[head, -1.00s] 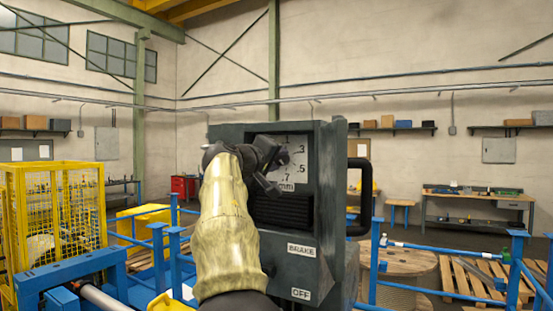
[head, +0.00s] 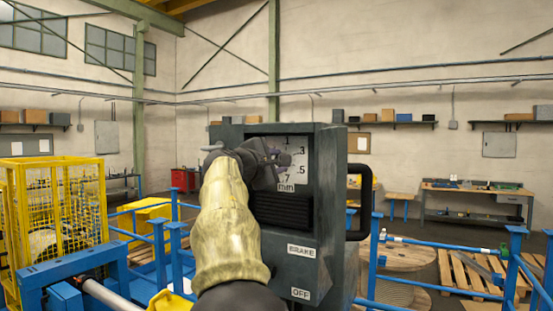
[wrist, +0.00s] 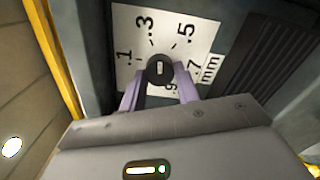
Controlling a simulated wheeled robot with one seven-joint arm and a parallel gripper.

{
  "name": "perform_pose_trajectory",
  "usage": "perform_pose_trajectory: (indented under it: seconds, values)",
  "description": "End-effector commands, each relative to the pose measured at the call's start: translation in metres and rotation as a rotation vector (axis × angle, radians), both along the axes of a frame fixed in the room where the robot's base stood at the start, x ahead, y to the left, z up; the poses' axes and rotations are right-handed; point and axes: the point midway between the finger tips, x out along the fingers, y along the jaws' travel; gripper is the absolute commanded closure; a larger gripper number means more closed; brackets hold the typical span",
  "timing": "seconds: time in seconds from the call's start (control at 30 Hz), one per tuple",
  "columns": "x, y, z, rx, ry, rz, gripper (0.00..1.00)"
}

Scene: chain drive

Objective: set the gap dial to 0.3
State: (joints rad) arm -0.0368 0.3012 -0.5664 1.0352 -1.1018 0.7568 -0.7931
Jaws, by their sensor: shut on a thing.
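The gap dial's white plate (wrist: 205,42) is on the front of the dark grey machine housing, marked .1, .3, .5, .7 and mm. In the head view the dial plate (head: 298,173) is partly hidden by my gripper (head: 281,158). The round dark dial knob (wrist: 160,69) sits in the middle of the plate. My gripper (wrist: 159,76) is shut on it, one purple-grey finger on each side. A short white mark on the knob stands nearly upright in the wrist view, roughly between the .3 and .5 directions; its exact reading is unclear.
The housing (head: 335,220) carries a BRAKE label (head: 301,251), an OFF label (head: 301,293) and a black handle (head: 366,200) on its right. Blue rails (head: 440,245) and a yellow cage (head: 60,215) stand around it.

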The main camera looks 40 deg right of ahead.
Motion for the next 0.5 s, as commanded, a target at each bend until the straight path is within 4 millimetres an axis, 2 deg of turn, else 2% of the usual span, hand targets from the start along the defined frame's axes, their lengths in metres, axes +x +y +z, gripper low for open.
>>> perform_pose_trajectory:
  seconds: [0.3,0.5]
  values:
    - [0.0009,0.0008,0.0005,-0.098,0.239,0.004,0.91]
    - [0.0008,0.0005,-0.0004,-0.135,0.327,0.003,0.91]
